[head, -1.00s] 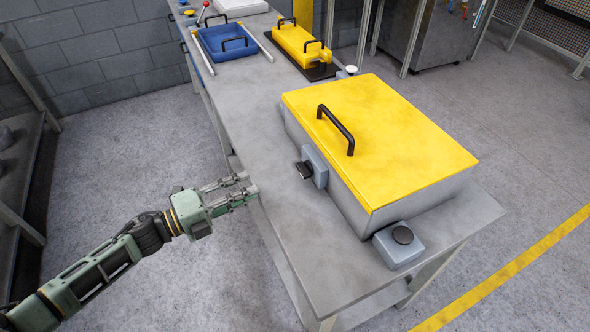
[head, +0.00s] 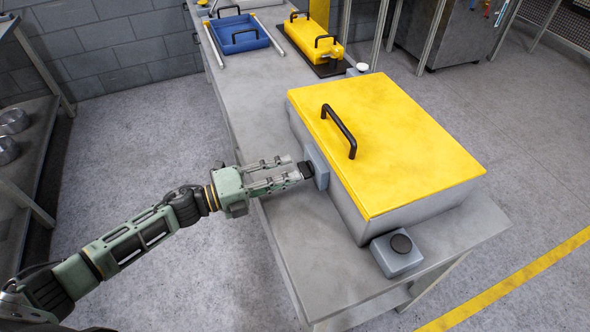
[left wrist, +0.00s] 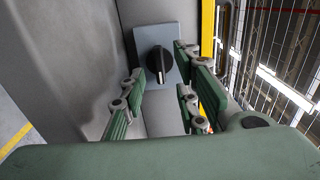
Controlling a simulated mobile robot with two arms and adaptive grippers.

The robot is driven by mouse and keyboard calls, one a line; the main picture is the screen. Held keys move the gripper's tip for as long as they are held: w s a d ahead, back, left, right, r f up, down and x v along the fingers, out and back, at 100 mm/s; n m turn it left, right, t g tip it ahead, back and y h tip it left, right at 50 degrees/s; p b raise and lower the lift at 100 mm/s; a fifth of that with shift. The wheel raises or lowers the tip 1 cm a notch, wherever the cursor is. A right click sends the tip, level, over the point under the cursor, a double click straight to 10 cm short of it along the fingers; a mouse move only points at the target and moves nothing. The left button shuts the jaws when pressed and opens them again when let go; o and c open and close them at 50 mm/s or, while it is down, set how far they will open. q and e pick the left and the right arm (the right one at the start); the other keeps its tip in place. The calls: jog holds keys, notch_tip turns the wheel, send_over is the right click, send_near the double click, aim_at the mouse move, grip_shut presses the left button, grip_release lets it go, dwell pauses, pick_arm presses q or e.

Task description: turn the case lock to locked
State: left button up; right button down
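The case (head: 345,205) is a grey box with a closed yellow lid (head: 390,140) and a black handle, on the grey bench. Its lock is a black knob (head: 305,170) on a grey plate (head: 318,166) on the case's left side. In the left wrist view the knob (left wrist: 159,65) has a white mark at its lower end. My left gripper (head: 292,174) is at the lock, its fingertips close to the knob. In the left wrist view the green-padded fingers (left wrist: 158,85) stand apart on either side of the knob, with gaps. My right gripper is not in view.
A grey box with a round black button (head: 397,255) stands at the case's front corner. A blue tray (head: 238,35) and a yellow block with black handles (head: 312,42) lie farther back on the bench (head: 255,110). The floor left of the bench is clear.

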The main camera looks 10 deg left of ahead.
aim_at(306, 170)
pick_arm(q)
jog(key=shift+x, duration=1.4)
grip_shut()
